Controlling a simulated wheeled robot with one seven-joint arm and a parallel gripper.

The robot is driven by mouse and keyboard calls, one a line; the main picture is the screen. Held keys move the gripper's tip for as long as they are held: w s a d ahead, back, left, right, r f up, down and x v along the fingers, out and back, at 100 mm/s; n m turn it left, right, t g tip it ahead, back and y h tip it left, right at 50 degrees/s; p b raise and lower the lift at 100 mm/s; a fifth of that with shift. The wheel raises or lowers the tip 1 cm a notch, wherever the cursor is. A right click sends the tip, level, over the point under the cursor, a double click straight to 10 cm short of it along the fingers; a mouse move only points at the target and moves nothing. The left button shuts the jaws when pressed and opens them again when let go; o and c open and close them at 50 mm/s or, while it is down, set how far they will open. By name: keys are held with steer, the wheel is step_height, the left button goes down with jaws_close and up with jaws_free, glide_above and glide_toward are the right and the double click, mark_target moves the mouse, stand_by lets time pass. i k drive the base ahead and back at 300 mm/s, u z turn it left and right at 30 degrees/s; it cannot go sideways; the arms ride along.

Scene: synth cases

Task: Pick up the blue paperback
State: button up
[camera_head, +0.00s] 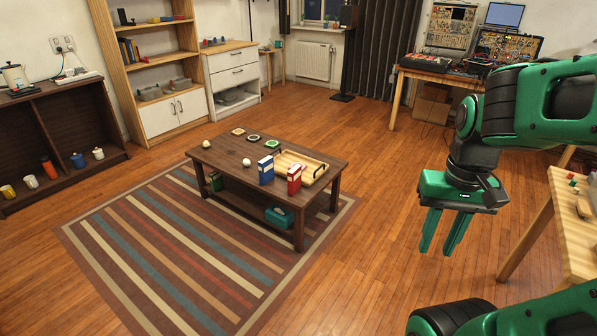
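A blue upright book-like item (266,170) with a white part stands on the dark wooden coffee table (225,163). It may be the blue paperback, but it is too small to read. A similar red item (294,180) stands just to its right. Blue-looking books (128,51) also stand on a shelf of the tall bookcase at the back left. My green gripper (438,248) hangs fingers down over the floor at the right, well apart from the coffee table. Its two fingers are spread with nothing between them.
A wooden tray (315,164) lies behind the two upright items. A white ball (206,144) and several coasters are on the tabletop. A teal case (280,216) is on its lower shelf. A wooden table (567,225) stands at far right. Floor between is clear.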

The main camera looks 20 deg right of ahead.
mark_target(266, 165)
steer(key=z, duration=0.05)
steer(key=k, duration=0.5)
steer(key=u, duration=0.65)
steer(key=i, duration=2.3)
steer(key=z, duration=0.9)
steer(key=i, duration=0.7)
steer(key=z, duration=0.35)
